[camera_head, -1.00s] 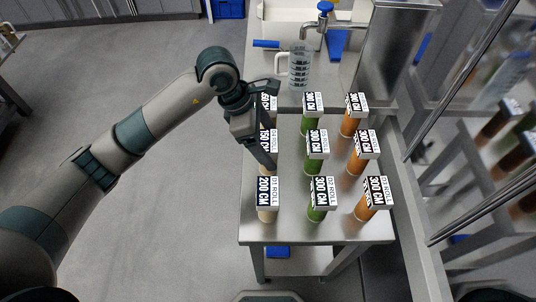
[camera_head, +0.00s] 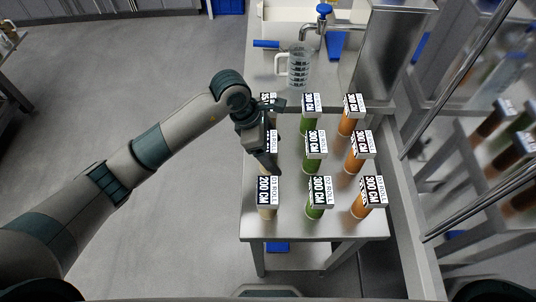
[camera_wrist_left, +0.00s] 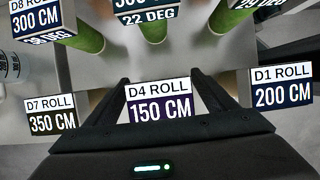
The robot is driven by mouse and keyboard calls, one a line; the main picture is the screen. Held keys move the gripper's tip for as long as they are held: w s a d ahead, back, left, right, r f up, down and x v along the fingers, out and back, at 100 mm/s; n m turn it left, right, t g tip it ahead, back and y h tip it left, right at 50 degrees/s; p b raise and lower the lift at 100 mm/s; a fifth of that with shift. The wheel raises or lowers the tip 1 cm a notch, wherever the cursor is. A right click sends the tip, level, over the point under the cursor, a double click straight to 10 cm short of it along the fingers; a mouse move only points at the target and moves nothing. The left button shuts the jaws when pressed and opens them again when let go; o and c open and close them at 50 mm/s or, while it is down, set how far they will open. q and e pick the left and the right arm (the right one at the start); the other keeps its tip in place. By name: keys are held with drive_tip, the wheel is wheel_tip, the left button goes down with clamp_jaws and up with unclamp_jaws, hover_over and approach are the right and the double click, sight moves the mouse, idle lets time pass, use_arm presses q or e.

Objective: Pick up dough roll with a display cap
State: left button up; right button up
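Several dough rolls stand upright on a steel table (camera_head: 340,228), each under a tilted black-and-white display cap. The left column is pale, the middle green, the right orange. My left gripper (camera_head: 266,160) is low at the middle pale roll and hides most of it. In the left wrist view the D4 roll cap (camera_wrist_left: 160,100), reading 150 CM, sits between my spread fingers; finger contact is not visible. The D7 roll cap (camera_wrist_left: 52,115) is to its left and the D1 roll cap (camera_wrist_left: 282,87) to its right. The D1 roll also shows in the head view (camera_head: 267,190). My right gripper is out of view.
Green rolls (camera_head: 314,150) and orange rolls (camera_head: 358,150) stand close to the right. A clear measuring jug (camera_head: 299,66) stands behind, near a tap (camera_head: 322,22). The floor left of the table is clear.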

use_arm(q)
drive_tip(key=c, duration=1.1)
drive_tip(key=shift+r, duration=0.1)
drive_tip(key=shift+w+r+b, duration=0.1)
drive_tip(key=shift+r+b, duration=0.25)
drive_tip(key=shift+r, duration=0.1)
wheel_tip(320, 180, up, 9)
drive_tip(key=b, duration=0.3)
